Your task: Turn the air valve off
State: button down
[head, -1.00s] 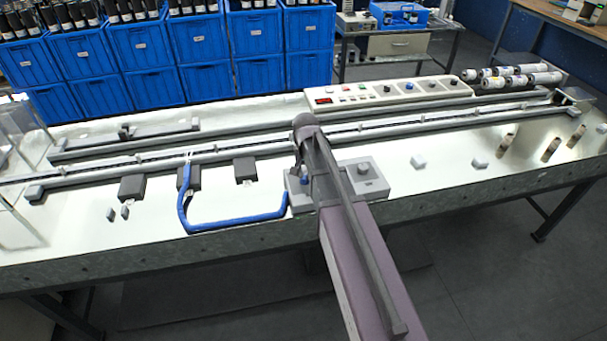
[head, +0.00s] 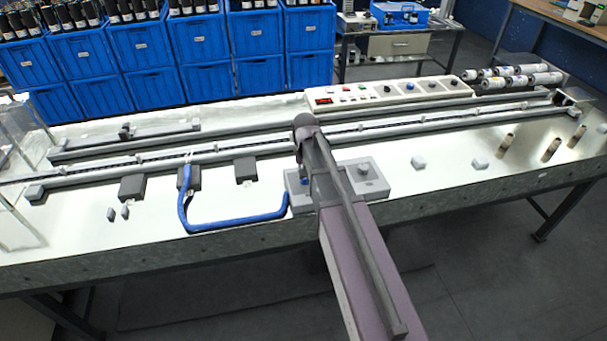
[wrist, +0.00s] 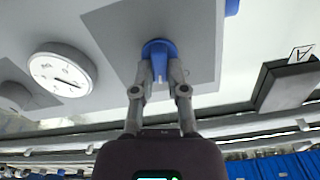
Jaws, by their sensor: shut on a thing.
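The air valve's blue knob (wrist: 158,48) sits on a grey base plate (wrist: 110,30) in the wrist view. My gripper (wrist: 159,72) is shut on this knob, with one finger on each side. In the head view my arm hides most of the valve, and only a little blue of the knob (head: 304,182) shows beside it. The grey base plate (head: 300,202) shows partly on both sides of my arm. A round dial gauge (wrist: 63,70) with a white face is beside the knob on the same unit.
A blue hose (head: 240,226) runs along the bench front to the valve base. Dark blocks (head: 246,170) stand left of my arm, near the long rail (head: 130,160). A control panel (head: 390,93) stands behind. The bench right of the base holds small grey blocks (head: 418,162).

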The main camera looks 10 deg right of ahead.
jog(key=n, duration=0.4)
jog(key=shift+a+n, duration=0.15)
jog(key=shift+n, duration=0.15)
jog(key=shift+a+n, duration=0.1)
jog(key=shift+n, duration=1.8)
jog(key=c, duration=0.7)
grip_release()
jog(key=shift+o, duration=0.2)
